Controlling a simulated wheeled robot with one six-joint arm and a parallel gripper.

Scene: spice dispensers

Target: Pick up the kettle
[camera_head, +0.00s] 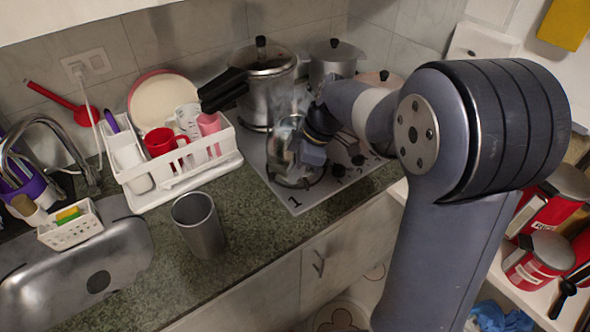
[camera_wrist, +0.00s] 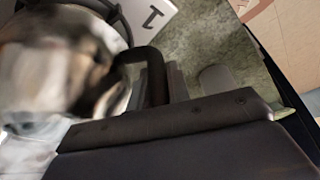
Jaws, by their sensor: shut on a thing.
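The kettle (camera_head: 289,148) is shiny and glassy, at the front left of the stove in the head view. My gripper (camera_head: 312,152) is at its right side and shut on it. In the wrist view the kettle's shiny body (camera_wrist: 55,70) is blurred at the left. Its black curved handle (camera_wrist: 156,75) runs down to my dark gripper (camera_wrist: 180,110). My gripper hides part of the handle. I cannot tell whether the kettle's base touches the burner.
A pressure cooker (camera_head: 264,85) stands behind the kettle, and a lidded pot (camera_head: 335,62) stands behind right. A white dish rack (camera_head: 180,178) with mugs is to the left. A steel cup (camera_head: 199,226) stands on the counter in front. The sink (camera_head: 100,262) is front left.

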